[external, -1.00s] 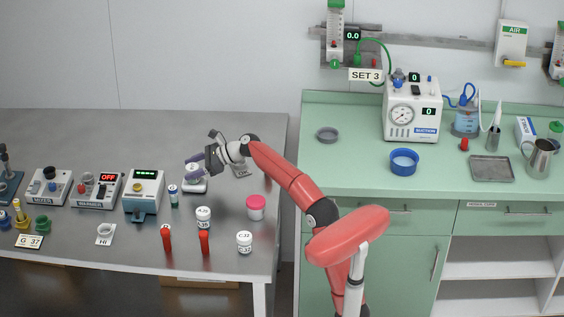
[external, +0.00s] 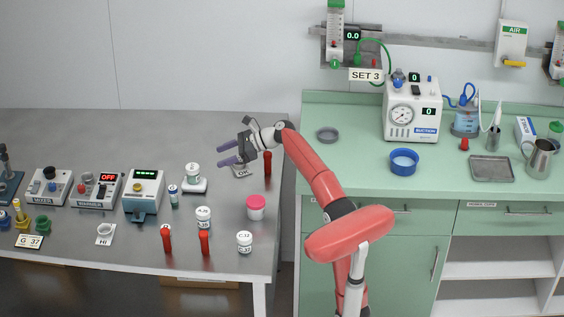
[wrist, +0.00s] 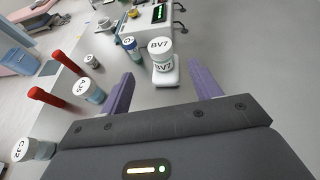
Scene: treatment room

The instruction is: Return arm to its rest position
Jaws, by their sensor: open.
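My gripper (external: 229,154) is open and empty above the back right part of the grey table. Its two purple fingers point left in the external view and stand apart in the wrist view (wrist: 160,88). A white-lidded jar marked BV7 (wrist: 161,52) sits on a small white scale (wrist: 166,76), ahead of the fingers and clear of them. In the external view the jar (external: 193,171) stands left of and below the fingertips. My red arm reaches up from its base at the lower middle.
Jars, a pink-lidded pot (external: 256,206) and red-topped tubes (external: 205,242) stand on the table (external: 215,275). A red tube (external: 268,164) and an OK plate (external: 242,171) are close beneath my wrist. The green counter (external: 345,160) at right holds a suction unit (external: 412,110).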

